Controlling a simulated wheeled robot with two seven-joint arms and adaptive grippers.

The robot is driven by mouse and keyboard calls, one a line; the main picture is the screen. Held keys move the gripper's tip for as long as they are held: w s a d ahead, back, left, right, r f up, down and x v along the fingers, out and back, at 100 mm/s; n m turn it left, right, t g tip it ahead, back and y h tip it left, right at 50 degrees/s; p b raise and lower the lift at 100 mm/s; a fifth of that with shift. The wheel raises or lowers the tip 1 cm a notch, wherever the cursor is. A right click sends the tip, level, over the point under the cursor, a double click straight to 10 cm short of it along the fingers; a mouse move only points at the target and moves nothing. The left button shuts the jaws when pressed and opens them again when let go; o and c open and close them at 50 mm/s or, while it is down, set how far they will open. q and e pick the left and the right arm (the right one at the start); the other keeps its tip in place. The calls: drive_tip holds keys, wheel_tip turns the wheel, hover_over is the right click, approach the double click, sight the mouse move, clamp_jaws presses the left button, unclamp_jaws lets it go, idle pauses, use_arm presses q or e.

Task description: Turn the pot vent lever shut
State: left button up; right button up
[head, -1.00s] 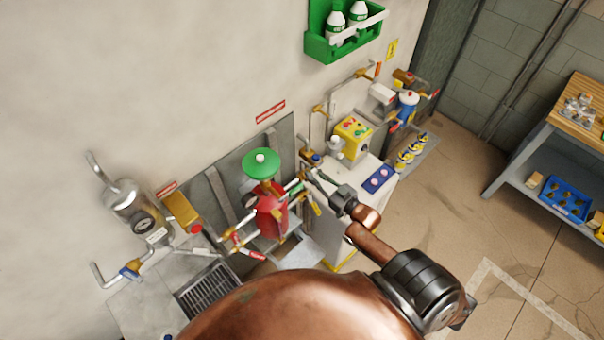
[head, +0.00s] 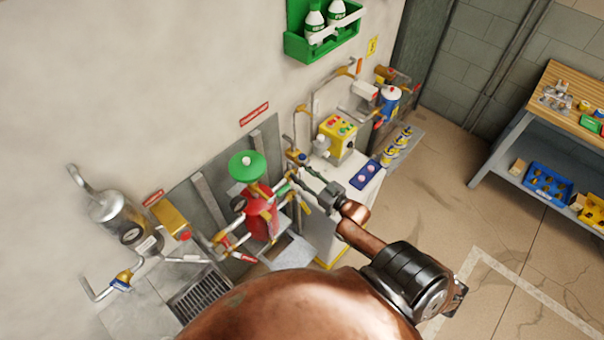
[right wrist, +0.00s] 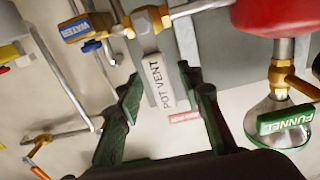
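The pot vent lever (right wrist: 158,80) is a pale grey handle lettered POT VENT. In the right wrist view it hangs from a brass valve body (right wrist: 150,20) on a pipe. My right gripper (right wrist: 162,80) is open, with one dark green finger on each side of the lever; I cannot tell whether either finger touches it. In the head view my right gripper (head: 309,181) is beside the red pot (head: 262,216), to its right, and I cannot make out the lever there. My left gripper is not in view.
A blue WATER lever (right wrist: 85,27) and a green FUNNEL lever (right wrist: 287,119) are close by on either side. A green funnel (head: 247,166) tops the pot. A yellow button box (head: 337,138) stands on a white cabinet. Open floor lies to the right.

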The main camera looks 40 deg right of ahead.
drive_tip(key=shift+s, duration=0.2)
drive_tip(key=s+d, duration=0.1)
drive_tip(key=s, duration=1)
drive_tip(key=shift+s, duration=0.3)
